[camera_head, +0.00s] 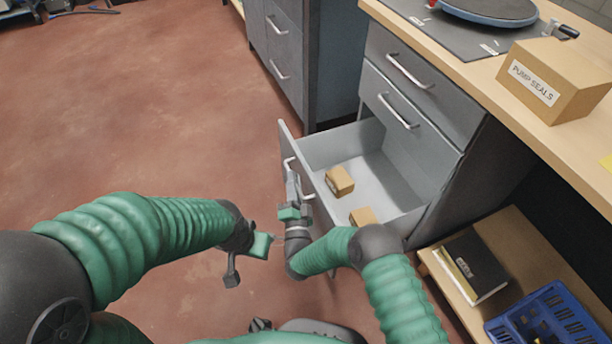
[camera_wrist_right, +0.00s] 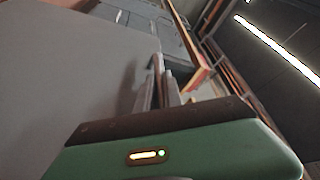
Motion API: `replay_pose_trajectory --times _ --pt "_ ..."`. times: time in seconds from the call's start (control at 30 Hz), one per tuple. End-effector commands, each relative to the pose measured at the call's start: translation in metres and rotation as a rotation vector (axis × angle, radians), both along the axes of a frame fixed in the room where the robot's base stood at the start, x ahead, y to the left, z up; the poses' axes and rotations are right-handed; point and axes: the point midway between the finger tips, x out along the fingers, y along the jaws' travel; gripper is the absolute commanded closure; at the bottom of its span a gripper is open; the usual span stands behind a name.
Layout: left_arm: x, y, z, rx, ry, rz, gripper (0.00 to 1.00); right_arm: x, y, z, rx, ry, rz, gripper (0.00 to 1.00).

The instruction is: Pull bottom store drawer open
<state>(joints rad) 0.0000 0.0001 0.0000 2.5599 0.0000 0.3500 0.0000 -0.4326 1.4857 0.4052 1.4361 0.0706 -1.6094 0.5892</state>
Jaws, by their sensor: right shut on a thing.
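The bottom store drawer (camera_head: 378,168) of the grey cabinet stands pulled out, its pale inside showing. Two small cardboard boxes lie in it, one (camera_head: 340,181) near the front and one (camera_head: 363,217) nearer me, partly hidden by my right arm. My right gripper (camera_head: 293,182) is shut on the drawer's bar handle (camera_head: 289,162) at the outside of the drawer front. In the right wrist view the fingers (camera_wrist_right: 160,86) are close together beside a grey panel; the handle is hard to make out there. My left gripper (camera_head: 247,264) hangs over the floor, away from the drawer; its jaw gap is unclear.
Two shut drawers with bar handles (camera_head: 398,111) sit above the open one. The worktop (camera_head: 480,75) holds a box marked PUMP SEALS (camera_head: 556,80). A low shelf at right carries a binder (camera_head: 468,265) and a blue crate (camera_head: 550,318).

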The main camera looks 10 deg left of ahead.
Motion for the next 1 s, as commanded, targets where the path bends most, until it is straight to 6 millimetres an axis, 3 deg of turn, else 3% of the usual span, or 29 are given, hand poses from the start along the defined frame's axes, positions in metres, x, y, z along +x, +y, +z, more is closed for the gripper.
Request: replay_pose_trajectory --times 0.6,0.63,0.67,1.0 --pt "0.0 0.0 0.0002 0.0 0.0 0.0 0.64 -0.0058 0.0088 -0.0036 -0.004 0.009 0.002 1.0" --pt "0.0 0.0 0.0002 0.0 0.0 0.0 0.64 -0.0058 0.0087 -0.0035 -0.004 0.007 0.002 0.85" --pt "0.0 0.0 0.0002 0.0 0.0 0.0 0.64 -0.0058 0.0087 -0.0034 -0.004 0.007 0.002 0.81" --pt "0.0001 0.0 -0.002 0.0 0.0 0.0 0.64 -0.0044 0.0082 -0.0026 -0.002 0.001 0.001 0.8"
